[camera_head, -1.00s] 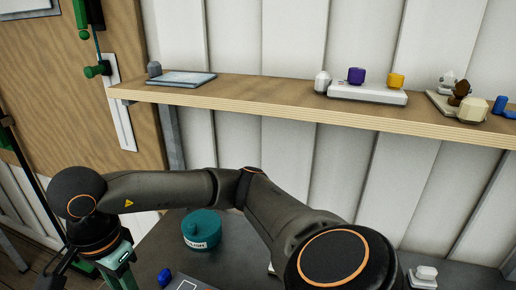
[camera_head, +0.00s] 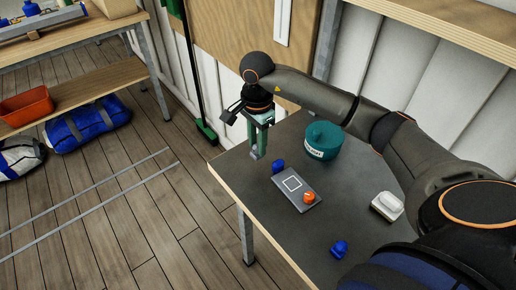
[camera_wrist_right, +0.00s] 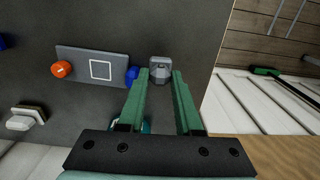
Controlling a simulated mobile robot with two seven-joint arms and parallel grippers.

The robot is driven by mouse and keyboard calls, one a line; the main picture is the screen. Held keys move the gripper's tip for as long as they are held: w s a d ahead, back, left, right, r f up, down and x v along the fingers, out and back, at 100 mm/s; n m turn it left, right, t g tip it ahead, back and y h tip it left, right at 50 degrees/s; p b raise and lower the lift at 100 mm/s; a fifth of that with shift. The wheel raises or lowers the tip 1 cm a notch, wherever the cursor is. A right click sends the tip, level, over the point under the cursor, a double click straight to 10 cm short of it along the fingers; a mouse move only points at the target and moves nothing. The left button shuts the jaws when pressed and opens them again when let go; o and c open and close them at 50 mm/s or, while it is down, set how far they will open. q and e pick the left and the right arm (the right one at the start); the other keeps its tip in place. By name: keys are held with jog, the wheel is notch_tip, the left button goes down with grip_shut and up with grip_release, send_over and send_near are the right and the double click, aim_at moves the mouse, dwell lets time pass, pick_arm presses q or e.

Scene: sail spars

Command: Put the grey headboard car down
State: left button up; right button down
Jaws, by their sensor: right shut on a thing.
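My right gripper (camera_head: 258,150) is above the left end of the dark table, left of the teal pot. In the right wrist view its green fingers (camera_wrist_right: 160,78) are shut on the grey headboard car (camera_wrist_right: 160,64), held at the fingertips. The car is hard to make out in the head view, and I cannot tell whether it touches the table. A grey plate with a white square outline (camera_head: 293,184) lies close by; it also shows in the wrist view (camera_wrist_right: 98,69). My left gripper is not in view.
A blue piece (camera_head: 278,166) stands at the plate's edge near the gripper, and an orange piece (camera_head: 310,198) on its other end. The teal pot (camera_head: 320,140), a white block (camera_head: 387,206) and another blue piece (camera_head: 340,248) stand on the dark table (camera_head: 270,215). Its left edge is near.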

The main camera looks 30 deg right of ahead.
jog(key=shift+w+d+f, duration=0.35)
jog(key=shift+w+f, duration=0.15)
jog(key=shift+f, duration=0.3)
notch_tip(320, 180, down, 2)
jog(key=shift+s+f+p, duration=0.1)
jog(key=shift+p, duration=0.35)
jog(key=shift+f, duration=0.35)
jog(key=shift+f, duration=0.1)
jog(key=shift+f+b, duration=0.15)
jog(key=shift+b, duration=0.15)
jog(key=c, duration=0.6)
grip_release()
notch_tip(320, 180, up, 12)
jog(key=shift+r+b, duration=0.25)
jog(key=shift+b, duration=0.15)
